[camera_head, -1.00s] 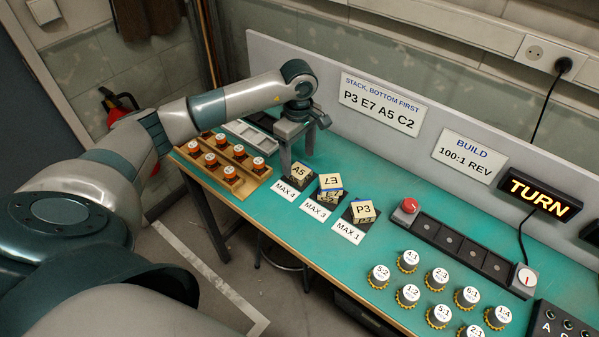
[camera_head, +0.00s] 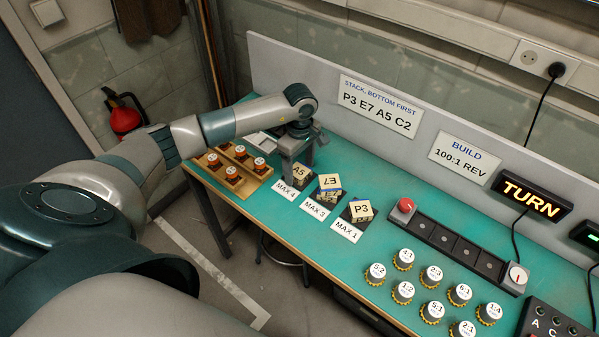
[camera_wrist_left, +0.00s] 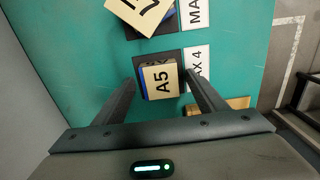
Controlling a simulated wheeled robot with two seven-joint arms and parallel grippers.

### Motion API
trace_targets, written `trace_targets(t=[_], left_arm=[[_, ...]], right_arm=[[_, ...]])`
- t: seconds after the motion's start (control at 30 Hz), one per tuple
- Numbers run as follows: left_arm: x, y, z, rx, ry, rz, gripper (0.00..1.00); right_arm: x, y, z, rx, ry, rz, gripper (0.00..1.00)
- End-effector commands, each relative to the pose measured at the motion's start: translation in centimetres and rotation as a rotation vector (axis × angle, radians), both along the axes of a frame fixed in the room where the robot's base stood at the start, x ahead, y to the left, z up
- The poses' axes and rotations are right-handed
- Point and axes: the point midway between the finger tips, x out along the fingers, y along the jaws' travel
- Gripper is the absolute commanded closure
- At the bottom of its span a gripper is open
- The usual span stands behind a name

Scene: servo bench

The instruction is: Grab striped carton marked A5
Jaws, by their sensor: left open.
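The carton marked A5 (camera_head: 300,172) has a pale top and sits on the dark pad behind the MAX 4 label. In the left wrist view the A5 carton (camera_wrist_left: 160,81) shows a blue edge and lies between and just beyond the fingertips. My left gripper (camera_head: 298,166) is above and around the near side of it, open and empty; its two fingers also show in the left wrist view (camera_wrist_left: 160,85). Whether the fingers touch the carton I cannot tell. My right gripper is not in view.
The E7 carton (camera_head: 329,181) stands on another carton behind MAX 3, close beside A5. The P3 carton (camera_head: 361,209) is behind MAX 1. A wooden rack (camera_head: 236,180) with orange-based pieces stands left. Several gear pieces (camera_head: 432,275) fill the front right.

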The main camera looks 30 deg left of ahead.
Motion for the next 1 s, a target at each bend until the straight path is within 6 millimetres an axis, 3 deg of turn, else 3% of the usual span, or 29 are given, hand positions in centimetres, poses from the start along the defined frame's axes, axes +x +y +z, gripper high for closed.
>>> trace_targets(t=[0.1, 0.3, 0.73, 1.0], left_arm=[[0.0, 0.0, 0.0, 0.000, 0.000, 0.000, 0.37], [0.0, 0.0, 0.0, 0.000, 0.000, 0.000, 0.79], [0.1, 0.1, 0.5, 0.000, -0.002, 0.000, 0.80], [0.2, 0.1, 3.6, 0.000, -0.006, -0.001, 0.80]], right_arm=[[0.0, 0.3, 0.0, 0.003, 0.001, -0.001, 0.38], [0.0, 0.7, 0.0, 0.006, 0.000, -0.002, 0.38], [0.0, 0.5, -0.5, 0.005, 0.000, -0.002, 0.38], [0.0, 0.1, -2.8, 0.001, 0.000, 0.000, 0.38]])
